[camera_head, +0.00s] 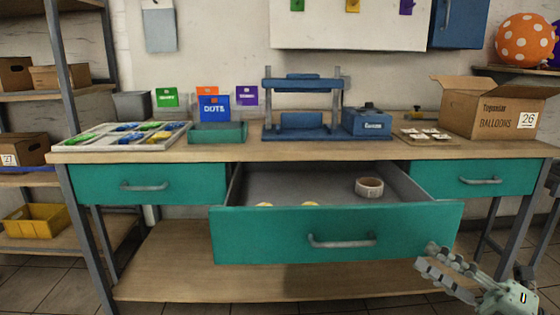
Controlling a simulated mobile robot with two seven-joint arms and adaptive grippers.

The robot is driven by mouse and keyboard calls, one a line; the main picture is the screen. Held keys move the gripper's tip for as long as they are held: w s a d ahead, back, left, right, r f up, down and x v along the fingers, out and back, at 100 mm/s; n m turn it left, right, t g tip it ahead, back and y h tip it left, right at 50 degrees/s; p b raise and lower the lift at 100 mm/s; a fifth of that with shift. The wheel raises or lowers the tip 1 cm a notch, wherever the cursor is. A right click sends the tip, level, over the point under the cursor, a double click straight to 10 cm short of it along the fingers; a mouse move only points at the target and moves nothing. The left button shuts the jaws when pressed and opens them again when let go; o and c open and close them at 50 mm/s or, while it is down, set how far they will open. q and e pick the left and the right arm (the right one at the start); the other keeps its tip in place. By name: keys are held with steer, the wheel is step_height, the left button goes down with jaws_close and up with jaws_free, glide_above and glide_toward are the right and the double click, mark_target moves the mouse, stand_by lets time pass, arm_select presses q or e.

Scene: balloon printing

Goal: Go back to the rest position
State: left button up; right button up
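My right gripper (424,257) is at the bottom right, in front of the workbench and to the right of the open drawer's handle. Its two fingers point up and left, with a gap between them and nothing in it. It appears clear of the drawer. My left gripper is not in view. The middle teal drawer (270,235) of the workbench is pulled out. A roll of tape (369,187) lies inside it, and yellowish items (310,204) show partly over its front edge.
The wooden benchtop (260,152) holds a tray of balloons (110,136), a teal bin (218,132), a blue press (303,122), a blue box (367,121) and a cardboard balloon box (492,110). Shelves stand at the left. The open drawer juts forward; floor shows at the bottom left.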

steer(key=w+d+f+m+t+h+p, duration=0.1)
steer(key=d+f+m+h, duration=0.2)
steer(key=f+m+h, duration=0.6)
steer(key=w+d+f+m+h, duration=0.1)
steer(key=d+f+m+h, duration=0.2)
steer(key=f+m+h, duration=0.6)
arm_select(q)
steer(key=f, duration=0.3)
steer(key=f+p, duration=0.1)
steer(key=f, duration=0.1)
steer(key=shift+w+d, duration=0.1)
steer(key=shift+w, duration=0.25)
arm_select(e)
steer(key=s+a+f+m+g, duration=0.3)
steer(key=s+f+m+g, duration=0.2)
steer(key=s+f, duration=0.4)
steer(key=s+a+f+m+g, duration=0.3)
steer(key=s+f+m+g, duration=0.3)
steer(key=s+f, duration=0.3)
steer(key=s, duration=0.3)
steer(key=shift+s+a+f+g, duration=0.2)
steer(key=shift+s+f+g, duration=0.1)
steer(key=shift+s, duration=0.1)
